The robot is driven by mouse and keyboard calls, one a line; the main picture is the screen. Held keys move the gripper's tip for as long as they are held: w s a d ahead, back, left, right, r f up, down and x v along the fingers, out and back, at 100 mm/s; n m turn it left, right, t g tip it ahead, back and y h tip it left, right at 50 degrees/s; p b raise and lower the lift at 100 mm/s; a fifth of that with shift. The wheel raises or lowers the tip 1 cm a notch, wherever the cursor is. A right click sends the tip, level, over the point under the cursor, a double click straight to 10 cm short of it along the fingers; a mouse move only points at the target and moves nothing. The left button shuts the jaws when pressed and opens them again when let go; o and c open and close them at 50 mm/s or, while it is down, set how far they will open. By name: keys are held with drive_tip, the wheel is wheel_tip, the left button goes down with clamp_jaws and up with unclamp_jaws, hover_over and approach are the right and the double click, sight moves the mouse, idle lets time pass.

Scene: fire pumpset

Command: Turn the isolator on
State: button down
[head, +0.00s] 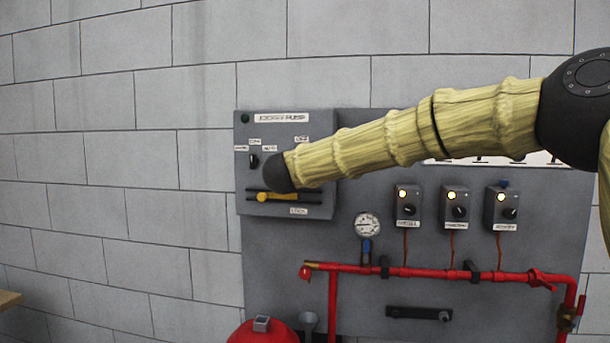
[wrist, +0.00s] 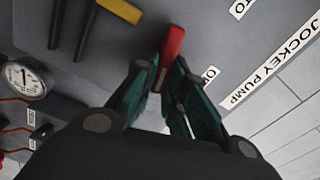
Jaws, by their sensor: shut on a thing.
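In the wrist view my gripper (wrist: 166,66) has its green fingers closed around a red handle (wrist: 174,42), which looks like the isolator's. The handle stands out from the grey jockey pump panel (head: 247,178). A label beginning with "O" (wrist: 209,75) is beside the fingers, partly covered. In the head view my arm's dark end hides the red handle and my fingers. The handle's exact angle against its labels cannot be told.
A yellow-tipped lever (head: 263,197) is low on the panel, and a black selector knob (head: 253,160) is at its left. A pressure gauge (head: 367,225), several control boxes (head: 409,207) and red piping (head: 430,271) lie to the right and below. Left of the panel is bare wall.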

drive_tip(key=m+b, duration=0.3)
drive_tip(key=shift+d+f, duration=0.1)
drive_tip(key=shift+f, duration=0.05)
idle(0.6)
drive_tip(key=c, duration=1.5)
unclamp_jaws()
drive_tip(key=shift+o, duration=0.2)
drive_tip(key=shift+w, duration=0.1)
drive_tip(key=shift+f, duration=0.1)
drive_tip(key=s+a, duration=0.1)
drive_tip(key=s, duration=1.1)
drive_tip(key=shift+a, duration=0.2)
